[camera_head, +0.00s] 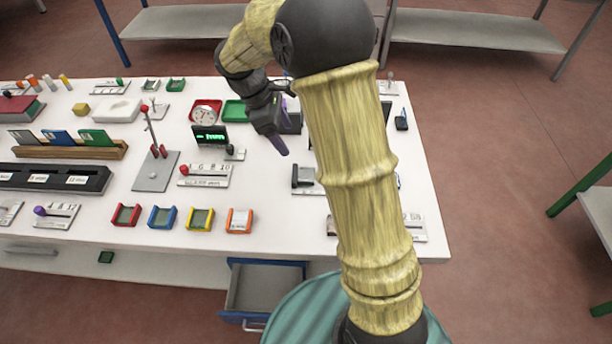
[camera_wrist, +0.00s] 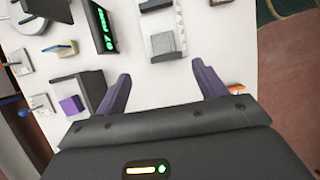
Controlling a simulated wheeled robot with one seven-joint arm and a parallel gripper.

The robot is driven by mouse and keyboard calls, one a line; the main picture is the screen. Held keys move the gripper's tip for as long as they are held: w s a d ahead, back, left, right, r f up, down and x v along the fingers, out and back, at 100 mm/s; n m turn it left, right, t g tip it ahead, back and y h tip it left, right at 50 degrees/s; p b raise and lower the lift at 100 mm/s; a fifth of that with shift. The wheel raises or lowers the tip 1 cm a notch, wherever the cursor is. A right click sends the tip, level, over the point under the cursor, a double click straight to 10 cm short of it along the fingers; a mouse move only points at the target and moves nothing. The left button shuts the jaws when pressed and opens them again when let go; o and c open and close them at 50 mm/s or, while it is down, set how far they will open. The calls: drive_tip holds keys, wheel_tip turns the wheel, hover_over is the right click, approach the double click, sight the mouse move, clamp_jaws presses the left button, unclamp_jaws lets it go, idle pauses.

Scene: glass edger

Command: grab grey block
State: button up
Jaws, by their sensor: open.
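A small grey block (camera_wrist: 162,43) appears in the wrist view, set against a fixture with a darker grey upright and a pale base. The same fixture (camera_head: 303,180) seems to be the one in the head view, partly beside my arm; the block is hard to separate from it there. My gripper (camera_wrist: 160,76) is open and empty, with its two dark purple fingers spread apart. The block lies beyond the fingertips, roughly in line with the gap between them. In the head view my gripper (camera_head: 282,130) hangs above the table, left of my arm, beyond the fixture.
A dark box with a purple block (camera_wrist: 71,105) lies left of the fingers. A green-lit display (camera_head: 209,137) stands left of the gripper. Several coloured trays line the table's front edge, including an orange one (camera_head: 239,221). An open drawer (camera_head: 262,289) is below.

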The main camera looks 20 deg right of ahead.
hover_over(308, 174)
drive_tip(key=w+a, duration=0.1)
drive_tip(key=a, duration=0.1)
wheel_tip(308, 174, down, 8)
drive_tip(key=shift+w+a+f, duration=0.1)
drive_tip(key=shift+f, duration=0.1)
drive_tip(key=x, duration=0.5)
drive_tip(key=shift+s+a+f, duration=0.15)
drive_tip(key=shift+s+a, duration=0.05)
drive_tip(key=shift+s, duration=0.05)
drive_tip(key=shift+c, duration=0.4)
drive_tip(key=c, duration=1)
